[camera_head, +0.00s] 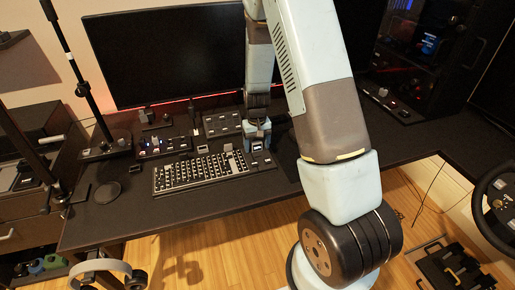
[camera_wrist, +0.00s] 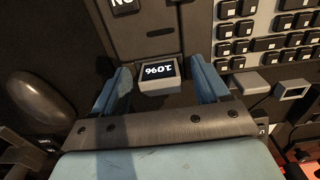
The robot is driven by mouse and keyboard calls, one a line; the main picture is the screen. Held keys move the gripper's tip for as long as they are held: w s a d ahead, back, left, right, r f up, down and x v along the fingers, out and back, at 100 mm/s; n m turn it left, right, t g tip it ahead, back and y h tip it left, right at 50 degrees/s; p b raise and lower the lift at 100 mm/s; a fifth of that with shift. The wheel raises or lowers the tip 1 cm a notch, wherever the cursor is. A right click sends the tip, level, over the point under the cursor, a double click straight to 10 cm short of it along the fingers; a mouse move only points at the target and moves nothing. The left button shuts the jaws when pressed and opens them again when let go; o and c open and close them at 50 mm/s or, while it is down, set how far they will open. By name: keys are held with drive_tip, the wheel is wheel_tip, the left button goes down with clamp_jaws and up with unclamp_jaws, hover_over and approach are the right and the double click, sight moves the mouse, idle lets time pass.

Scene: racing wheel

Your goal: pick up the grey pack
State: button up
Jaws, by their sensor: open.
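A small grey block with a dark face and white digits, which looks like the grey pack (camera_wrist: 158,84), lies between my finger tips in the wrist view. My gripper (camera_wrist: 160,70) is open, one blue finger on each side of it, with a gap showing on both sides. Contact is not visible. In the head view my gripper (camera_head: 257,132) is low over the desk at the keyboard's right end. The pack is hard to make out there.
The keyboard (camera_head: 200,172) lies left of my gripper on the black desk (camera_head: 140,208). Two more small grey blocks (camera_wrist: 250,83) (camera_wrist: 291,90) sit to the right in the wrist view. A dark mouse-like rounded object (camera_wrist: 40,98) is at left. The monitor (camera_head: 165,55) stands behind.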

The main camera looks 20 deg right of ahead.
drive_tip(key=shift+c, duration=0.4)
drive_tip(key=c, duration=1)
drive_tip(key=shift+r, duration=0.1)
drive_tip(key=shift+c, duration=0.2)
